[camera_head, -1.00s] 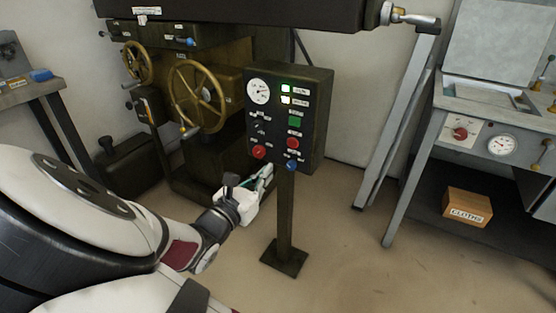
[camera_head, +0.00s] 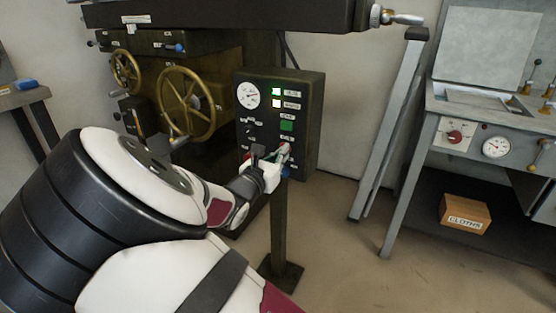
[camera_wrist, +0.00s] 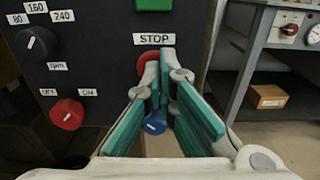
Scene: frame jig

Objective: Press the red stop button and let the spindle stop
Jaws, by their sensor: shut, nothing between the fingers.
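The dark control panel (camera_head: 311,125) stands on a post. In the wrist view the red stop button (camera_wrist: 144,59) sits under the STOP label (camera_wrist: 154,39), partly covered by my fingertips. My gripper (camera_wrist: 159,68) is shut and empty, its tips at the button; I cannot tell whether they touch it. In the head view my gripper (camera_head: 283,152) is in front of the panel's lower right and mostly hides the button. A green lamp (camera_head: 276,91) and a pale lamp (camera_head: 277,103) are lit. The spindle itself cannot be made out.
A green button (camera_wrist: 154,4) is above STOP. A blue button (camera_wrist: 156,123) is below, behind the fingers. A red OFF/ON knob (camera_wrist: 67,114) and a black speed knob (camera_wrist: 36,43) are to the left. A brass handwheel (camera_head: 187,103) stands left of the panel.

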